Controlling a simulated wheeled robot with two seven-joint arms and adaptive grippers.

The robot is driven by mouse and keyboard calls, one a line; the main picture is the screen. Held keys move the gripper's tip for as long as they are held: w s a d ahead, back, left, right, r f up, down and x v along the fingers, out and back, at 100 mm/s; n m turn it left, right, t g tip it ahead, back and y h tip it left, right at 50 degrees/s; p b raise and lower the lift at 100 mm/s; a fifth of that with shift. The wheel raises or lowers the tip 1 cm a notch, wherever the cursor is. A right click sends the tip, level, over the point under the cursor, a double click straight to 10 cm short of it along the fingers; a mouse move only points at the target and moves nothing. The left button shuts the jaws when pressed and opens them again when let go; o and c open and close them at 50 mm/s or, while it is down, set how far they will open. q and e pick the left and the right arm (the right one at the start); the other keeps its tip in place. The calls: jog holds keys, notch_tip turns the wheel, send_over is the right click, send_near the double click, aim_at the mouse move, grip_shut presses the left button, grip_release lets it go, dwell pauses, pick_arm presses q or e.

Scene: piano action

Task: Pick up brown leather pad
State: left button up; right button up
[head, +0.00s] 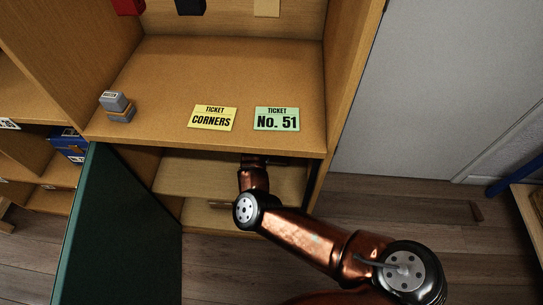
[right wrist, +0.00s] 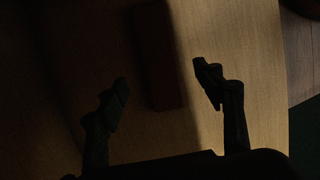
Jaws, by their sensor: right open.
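A dark reddish-brown oblong block (right wrist: 157,55), which looks like the brown leather pad, lies on a wooden surface in the right wrist view. It is in deep shadow and its top end runs toward the upper frame edge. My right gripper (right wrist: 162,76) is open, one finger on each side of the block's near end, with gaps between. I cannot tell the height of the fingers above the surface. In the head view my right arm reaches into the lower compartment of the cabinet, and the gripper and pad are hidden there. My left gripper is not in view.
The cabinet's upper shelf (head: 170,75) holds a yellow ticket (head: 212,118), a green ticket (head: 276,119) and a grey stamp-like block (head: 118,107). A dark green door (head: 115,235) stands open left of the lower compartment (head: 190,172).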

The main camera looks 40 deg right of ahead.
aim_at(268, 157)
jog(key=shift+s+d, duration=0.2)
jog(key=shift+s, duration=0.05)
jog(key=shift+s+d+f, duration=0.15)
jog(key=shift+s+f, duration=0.05)
jog(key=shift+f, duration=0.05)
jog(key=b+x, duration=0.1)
jog(key=x, duration=0.3)
jog(key=shift+f, duration=0.35)
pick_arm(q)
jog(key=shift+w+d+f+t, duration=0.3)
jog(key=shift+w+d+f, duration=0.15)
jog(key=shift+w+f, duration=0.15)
pick_arm(e)
jog(key=shift+c, duration=0.4)
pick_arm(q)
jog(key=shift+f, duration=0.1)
pick_arm(e)
jog(key=c, duration=1.2)
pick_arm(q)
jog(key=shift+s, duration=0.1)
